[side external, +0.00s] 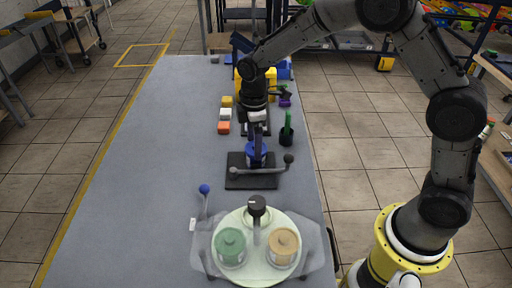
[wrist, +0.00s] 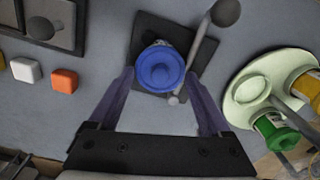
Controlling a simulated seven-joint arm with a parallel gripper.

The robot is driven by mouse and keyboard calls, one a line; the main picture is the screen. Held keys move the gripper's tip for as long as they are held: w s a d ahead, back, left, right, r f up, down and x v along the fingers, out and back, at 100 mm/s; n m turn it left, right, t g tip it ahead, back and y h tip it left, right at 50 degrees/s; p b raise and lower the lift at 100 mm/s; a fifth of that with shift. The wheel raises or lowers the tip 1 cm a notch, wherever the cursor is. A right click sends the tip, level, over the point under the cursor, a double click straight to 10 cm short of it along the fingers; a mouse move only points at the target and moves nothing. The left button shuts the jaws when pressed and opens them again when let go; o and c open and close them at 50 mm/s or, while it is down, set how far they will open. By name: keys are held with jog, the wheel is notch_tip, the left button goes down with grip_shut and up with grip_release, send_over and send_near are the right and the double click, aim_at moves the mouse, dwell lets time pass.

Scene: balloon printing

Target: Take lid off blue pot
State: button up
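The blue pot with its round blue lid (wrist: 160,68) sits on a black square base (wrist: 205,48). In the side external view the blue pot (side external: 257,158) shows below my gripper (side external: 256,142), on the black plate (side external: 238,181). The lid looks seated on the pot. The exact height of my fingertips above the lid is hard to tell.
A grey lever with a dark ball (side external: 289,158) crosses beside the pot. A pale green round platform (side external: 258,274) carries a green-lidded pot (side external: 230,247) and an orange-lidded pot (side external: 284,246). White and orange blocks (side external: 224,128) lie behind left. A green-handled tool (side external: 287,129) stands at right. The left table is clear.

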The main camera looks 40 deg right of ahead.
jog(key=c, duration=0.5)
jog(key=shift+r, duration=0.15)
